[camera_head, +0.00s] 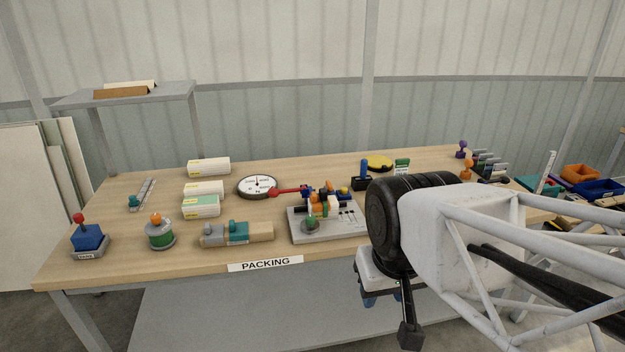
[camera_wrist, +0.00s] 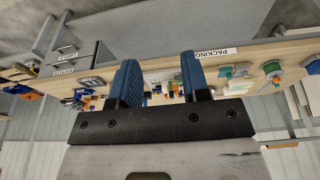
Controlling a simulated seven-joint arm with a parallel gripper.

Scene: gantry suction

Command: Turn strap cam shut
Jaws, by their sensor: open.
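No part is clearly marked as the strap cam. A tan block with grey and teal fittings (camera_head: 236,233) lies near the front edge of the bench, left of centre. It also shows in the wrist view (camera_wrist: 239,70). A blue box with a red-knobbed lever (camera_head: 88,240) stands at the front left, its small label unreadable. My gripper (camera_head: 383,298) is in front of the bench edge, right of these things and apart from them. In the wrist view its two blue fingers are spread with nothing held between them (camera_wrist: 160,72).
A grey fixture plate with coloured parts (camera_head: 327,225) stands mid-bench. A green round device with an orange knob (camera_head: 160,234), white boxes (camera_head: 208,167) and a dial (camera_head: 257,187) stand around. Small bins (camera_head: 581,173) are at far right. Bare wood shows at front left.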

